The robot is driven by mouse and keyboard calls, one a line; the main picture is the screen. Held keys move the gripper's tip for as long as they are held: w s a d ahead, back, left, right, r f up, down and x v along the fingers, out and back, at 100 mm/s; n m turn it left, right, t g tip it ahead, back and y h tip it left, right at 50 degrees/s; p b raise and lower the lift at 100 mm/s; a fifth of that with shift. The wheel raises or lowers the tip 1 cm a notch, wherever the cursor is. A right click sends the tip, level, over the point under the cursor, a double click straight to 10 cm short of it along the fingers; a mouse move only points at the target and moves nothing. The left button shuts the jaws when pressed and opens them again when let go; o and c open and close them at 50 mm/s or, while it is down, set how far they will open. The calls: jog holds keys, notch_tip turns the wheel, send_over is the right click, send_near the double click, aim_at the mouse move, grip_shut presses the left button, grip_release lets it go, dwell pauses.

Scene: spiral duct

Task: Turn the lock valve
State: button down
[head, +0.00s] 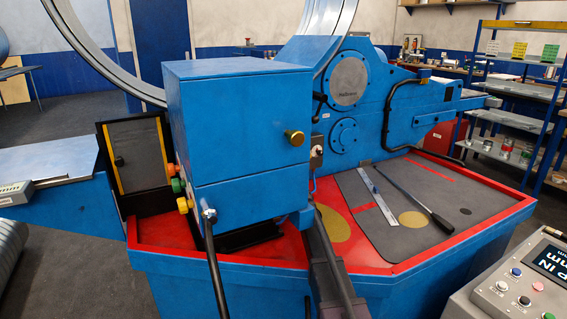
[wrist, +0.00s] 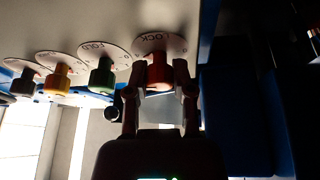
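The lock valve is a red knob (wrist: 159,74) on a round white plate marked LOCK (wrist: 160,44), at the top centre of the wrist view. My gripper (wrist: 160,80) has one finger on each side of the red knob. The fingers are partly closed, with no clear gap between the tips and the knob. In the head view I cannot make out my gripper. There, coloured knobs, including a green one (head: 178,185) and a yellow one (head: 184,205), sit on the left side of the blue box (head: 235,130).
In the wrist view, a green knob (wrist: 102,76), a yellow knob (wrist: 58,80) and a dark knob (wrist: 24,83) stand in a row left of the red one. In the head view, a black-framed panel (head: 137,155) stands close left of the knobs.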

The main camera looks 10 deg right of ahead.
jog(key=shift+w+n+y, duration=0.1)
jog(key=shift+n+y, duration=0.3)
jog(key=shift+n, duration=0.4)
jog(key=n+y, duration=0.1)
jog(key=n, duration=0.1)
jog(key=n+g+y, duration=0.1)
jog(key=n, duration=0.2)
jog(key=shift+d+y, duration=0.1)
jog(key=shift+y, duration=0.2)
jog(key=n+g+y, duration=0.1)
jog(key=n, duration=0.2)
jog(key=n+g+y+p, duration=0.1)
jog(key=n+y, duration=0.1)
jog(key=n, duration=0.1)
jog(key=shift+r+n, duration=0.15)
jog(key=shift+n, duration=0.25)
jog(key=n+g+p, duration=0.1)
jog(key=n, duration=0.2)
jog(key=n+g+y+p, duration=0.1)
jog(key=n+g, duration=0.1)
jog(key=n, duration=0.1)
jog(key=shift+n+y+p, duration=0.3)
jog(key=shift+n, duration=0.1)
jog(key=shift+n+g+p, duration=0.6)
jog(key=shift+n+p, duration=0.25)
jog(key=shift+n, duration=1.05)
jog(key=shift+c, duration=2.4)
grip_release()
